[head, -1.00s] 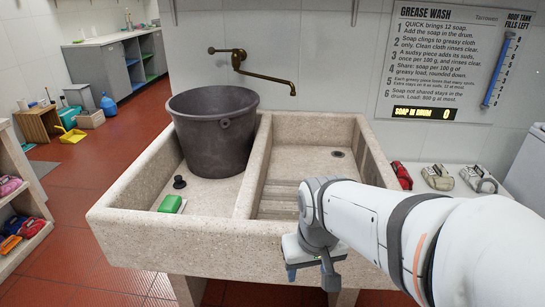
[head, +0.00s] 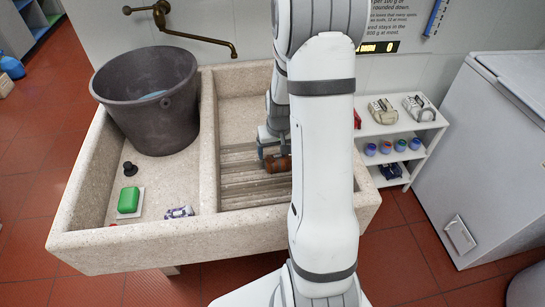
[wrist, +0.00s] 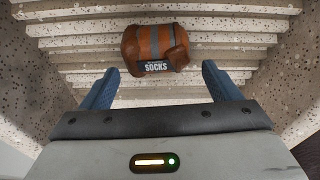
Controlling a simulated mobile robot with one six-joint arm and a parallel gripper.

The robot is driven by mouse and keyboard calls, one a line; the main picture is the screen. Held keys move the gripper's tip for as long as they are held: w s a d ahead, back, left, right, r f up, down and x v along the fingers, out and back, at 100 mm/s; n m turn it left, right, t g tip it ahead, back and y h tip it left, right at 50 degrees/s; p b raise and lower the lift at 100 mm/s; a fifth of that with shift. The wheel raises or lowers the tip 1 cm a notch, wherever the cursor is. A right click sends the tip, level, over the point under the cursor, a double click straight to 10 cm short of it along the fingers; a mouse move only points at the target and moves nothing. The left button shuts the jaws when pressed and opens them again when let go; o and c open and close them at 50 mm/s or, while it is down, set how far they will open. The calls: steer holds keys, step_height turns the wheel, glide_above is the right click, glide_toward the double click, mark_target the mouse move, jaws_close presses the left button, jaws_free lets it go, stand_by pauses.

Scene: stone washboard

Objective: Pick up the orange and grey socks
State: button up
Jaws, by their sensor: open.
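The orange and grey socks (wrist: 155,48) are a rolled bundle with a dark "SOCKS" label. They lie on the ribbed stone washboard (head: 240,192) in the right basin, and also show in the head view (head: 278,164). My gripper (wrist: 160,84) is open and empty, its blue fingers apart. In the wrist view the bundle lies beyond the fingertips, roughly centred between them. In the head view my gripper (head: 270,146) is at the bundle's upper left edge. I cannot tell if they touch. My arm hides part of the right basin.
A dark bucket (head: 150,110) stands in the left basin with something light blue inside. Near it are a black stopper (head: 129,168), green soap (head: 128,200) and a white-blue bundle (head: 178,212). Stone ribs and walls surround the socks. A white shelf (head: 412,128) stands right.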

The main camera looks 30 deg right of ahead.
mark_target(277, 158)
steer(key=f, duration=0.6)
steer(key=shift+w+d+f, duration=0.2)
steer(key=shift+w+f, duration=0.1)
steer(key=shift+f, duration=0.05)
steer(key=shift+r, duration=0.1)
steer(key=c, duration=0.9)
